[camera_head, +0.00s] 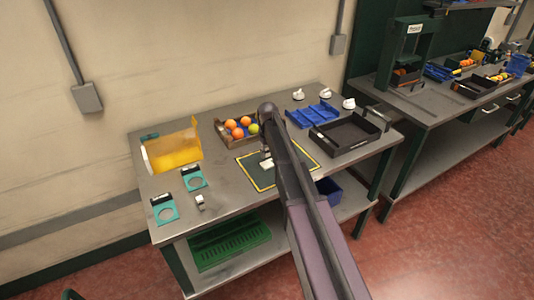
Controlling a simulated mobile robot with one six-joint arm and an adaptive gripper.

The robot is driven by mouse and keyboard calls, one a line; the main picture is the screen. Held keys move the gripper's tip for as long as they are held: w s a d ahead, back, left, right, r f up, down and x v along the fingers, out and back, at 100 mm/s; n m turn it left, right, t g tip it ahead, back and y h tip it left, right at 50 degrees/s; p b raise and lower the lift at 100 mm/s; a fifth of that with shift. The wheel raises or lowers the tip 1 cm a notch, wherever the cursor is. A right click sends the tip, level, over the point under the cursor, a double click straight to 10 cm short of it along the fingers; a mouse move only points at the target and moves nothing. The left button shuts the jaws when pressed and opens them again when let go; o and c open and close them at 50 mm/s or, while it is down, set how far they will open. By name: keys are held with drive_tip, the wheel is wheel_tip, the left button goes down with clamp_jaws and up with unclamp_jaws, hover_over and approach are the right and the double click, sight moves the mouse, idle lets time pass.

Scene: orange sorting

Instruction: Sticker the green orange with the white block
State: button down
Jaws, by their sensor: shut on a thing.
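My gripper (266,152) is small and partly hidden by my own arm. It is over the dark green mat with a yellow border (257,179), shut on the white block (267,163). I cannot tell whether the block touches the mat. The green orange (253,129) lies at the right side of a brown crate (222,131), beside several orange-coloured oranges (238,133). The crate is behind the gripper, towards the wall. My arm passes close to the crate's right side.
A yellow bin (172,151) and teal stands (194,178) are at left. A blue tray (312,115), a black tray (346,133) and white-topped items (298,94) are at right. A small metal piece (199,202) lies near the front edge. The front middle table is clear.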

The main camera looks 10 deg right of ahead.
drive_tip(key=shift+r+p, duration=1.25)
drive_tip(key=shift+r, duration=0.25)
